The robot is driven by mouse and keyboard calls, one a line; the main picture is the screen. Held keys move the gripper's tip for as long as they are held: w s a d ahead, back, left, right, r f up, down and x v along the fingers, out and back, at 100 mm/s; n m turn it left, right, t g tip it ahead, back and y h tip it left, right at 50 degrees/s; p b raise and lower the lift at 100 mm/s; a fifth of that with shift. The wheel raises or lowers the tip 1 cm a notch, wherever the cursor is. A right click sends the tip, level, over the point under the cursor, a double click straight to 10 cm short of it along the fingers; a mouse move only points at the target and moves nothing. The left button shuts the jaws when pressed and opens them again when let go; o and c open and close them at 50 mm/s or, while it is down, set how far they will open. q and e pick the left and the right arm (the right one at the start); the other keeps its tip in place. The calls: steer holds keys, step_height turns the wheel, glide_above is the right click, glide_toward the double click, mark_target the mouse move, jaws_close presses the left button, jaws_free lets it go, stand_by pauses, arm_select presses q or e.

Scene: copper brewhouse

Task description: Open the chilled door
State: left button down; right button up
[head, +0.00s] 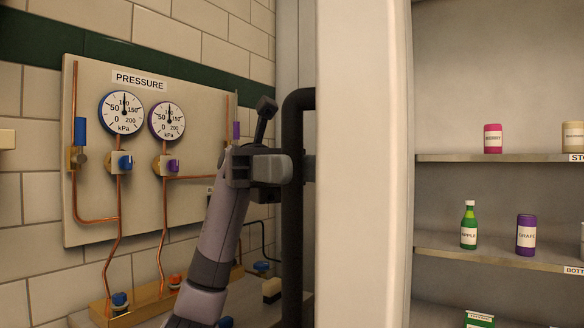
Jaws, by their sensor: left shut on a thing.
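The chilled door (364,160) stands open, its pale thick edge facing me in the middle of the head view. A dark vertical bar handle (293,240) is on its left face. My left gripper (288,168) is shut on this handle at its upper part, with the arm rising from below. The handle partly hides the fingertips. To the right of the door, the inside of the cabinet shows. My right gripper is not in view.
Cabinet shelves (440,246) hold a pink can (493,138), a green apple bottle (468,225) and a purple grape can (526,234). At left, a pressure panel (90,215) with two gauges and copper pipes is on the tiled wall, close to my left arm.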

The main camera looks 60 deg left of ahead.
arm_select(q)
steer(key=c, duration=1)
jaws_free()
steer(key=shift+o, duration=0.2)
steer(key=a+p, duration=0.1)
steer(key=a, duration=0.6)
steer(key=shift+w, duration=0.35)
